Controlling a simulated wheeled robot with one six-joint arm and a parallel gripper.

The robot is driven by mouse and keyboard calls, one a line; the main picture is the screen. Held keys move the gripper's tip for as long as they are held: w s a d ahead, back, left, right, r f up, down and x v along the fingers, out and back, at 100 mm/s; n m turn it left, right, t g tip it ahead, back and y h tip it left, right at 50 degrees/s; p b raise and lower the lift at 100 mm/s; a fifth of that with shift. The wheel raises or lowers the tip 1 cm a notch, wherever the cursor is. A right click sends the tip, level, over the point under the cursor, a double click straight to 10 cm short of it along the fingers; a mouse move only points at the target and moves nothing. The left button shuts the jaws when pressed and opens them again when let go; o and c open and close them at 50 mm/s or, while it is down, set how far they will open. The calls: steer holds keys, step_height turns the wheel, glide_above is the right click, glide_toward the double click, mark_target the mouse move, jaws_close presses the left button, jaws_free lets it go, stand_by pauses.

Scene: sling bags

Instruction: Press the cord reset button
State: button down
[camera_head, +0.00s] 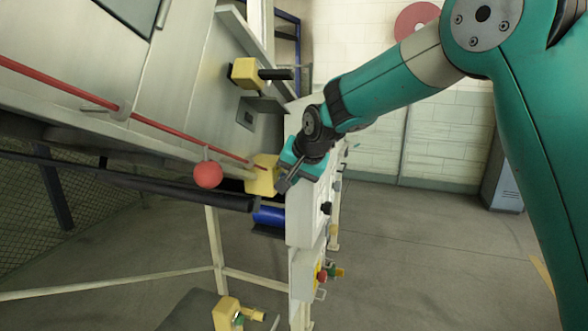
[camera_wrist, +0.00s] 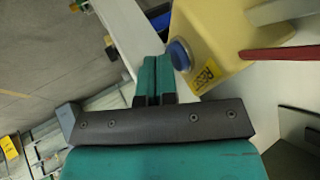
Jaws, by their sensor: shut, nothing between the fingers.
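A yellow switch box (camera_head: 262,176) is fixed at the end of the red cord (camera_head: 165,128) in the head view. In the wrist view the same box (camera_wrist: 222,42) fills the upper right. The button is not visible in the head view. My gripper (camera_head: 284,186) is at the box's right side. In the wrist view its teal fingers (camera_wrist: 156,62) are together and empty, with their tips just left of the button. I cannot tell whether they touch it.
Another yellow box (camera_head: 245,73) is above. Open floor lies to the right.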

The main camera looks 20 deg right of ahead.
steer(key=shift+a, duration=0.1)
steer(key=d+f+b+v, duration=0.1)
steer(key=b+v, duration=0.4)
steer(key=v, duration=0.6)
steer(key=shift+s+d+r, duration=0.25)
steer(key=shift+s+d, duration=0.25)
steer(key=shift+d, duration=0.2)
stand_by(0.6)
steer(key=s+a+f+n+g+b, duration=0.1)
steer(key=s+f+n, duration=0.3)
steer(key=s, duration=0.6)
steer(key=s+a+f+n+g+y+b, duration=0.1)
steer(key=s+a+f+n+g, duration=0.2)
steer(key=s+f, duration=0.4)
steer(key=s+a+f+n+g+y+b, duration=0.1)
steer(key=s+a+f+n+g, duration=0.2)
steer(key=s, duration=1.1)
step_height(320, 180, down, 3)
steer(key=n, duration=0.3)
steer(key=shift+s, duration=0.25)
steer(key=shift+a+r, duration=0.1)
